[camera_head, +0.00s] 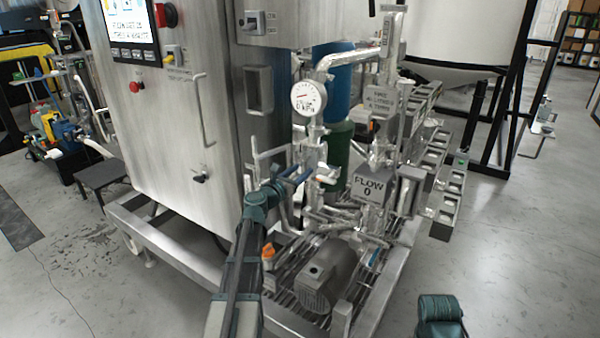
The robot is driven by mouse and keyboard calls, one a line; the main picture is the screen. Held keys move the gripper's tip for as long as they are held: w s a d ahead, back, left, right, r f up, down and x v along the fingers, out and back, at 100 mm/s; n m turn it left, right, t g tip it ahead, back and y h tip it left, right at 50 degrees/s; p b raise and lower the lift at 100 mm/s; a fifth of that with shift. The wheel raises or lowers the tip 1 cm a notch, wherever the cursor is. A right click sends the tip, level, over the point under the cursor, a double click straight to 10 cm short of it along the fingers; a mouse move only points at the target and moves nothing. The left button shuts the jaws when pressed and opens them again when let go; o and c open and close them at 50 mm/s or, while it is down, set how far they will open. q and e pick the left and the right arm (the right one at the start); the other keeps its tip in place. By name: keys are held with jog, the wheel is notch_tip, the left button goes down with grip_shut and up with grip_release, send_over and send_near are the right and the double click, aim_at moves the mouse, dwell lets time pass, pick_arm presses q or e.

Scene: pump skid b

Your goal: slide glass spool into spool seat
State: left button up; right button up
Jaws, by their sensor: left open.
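My left arm comes up from the bottom of the head view, and my left gripper (298,174) reaches in among the pipes left of the FLOW box. It is open, with its fingers pointing right, and I see nothing held between them. I cannot clearly pick out the glass spool; it is clear, small or hidden among the shiny pipework. The spool seat cannot be told apart from the metal fittings either. My right gripper is not in view.
A pressure gauge (308,97) stands above my left gripper, and the FLOW box (370,189) is to its right. A grey motor (327,272) sits low on the skid frame. A steel cabinet (175,110) stands at left. Open floor lies to the right.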

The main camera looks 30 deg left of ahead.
pick_arm(q)
jog(key=s+a, duration=0.1)
jog(key=s, duration=1.2)
jog(key=shift+s, duration=0.4)
jog(key=d+f+m+g+h, duration=0.2)
jog(key=d+f+m+g, duration=0.15)
jog(key=d+m, duration=0.35)
jog(key=d+f+m+g+h, duration=0.2)
jog(key=d+f+m, duration=0.2)
jog(key=d, duration=0.6)
jog(key=d+f+m+g+h, duration=0.2)
jog(key=d+f+m+g, duration=0.1)
jog(key=d+m, duration=0.4)
jog(key=s+d+f+m+g+y, duration=0.4)
jog(key=s+d+f+m+g, duration=0.4)
jog(key=s+d+f+m, duration=0.5)
jog(key=s+r+m+g+y, duration=0.2)
jog(key=s+m+y, duration=0.3)
jog(key=s+m, duration=0.25)
notch_tip(320, 180, up, 17)
jog(key=p, duration=1.7)
jog(key=shift+w+d+f+h, duration=0.15)
jog(key=shift+w+d+h, duration=0.15)
jog(key=shift+w, duration=0.1)
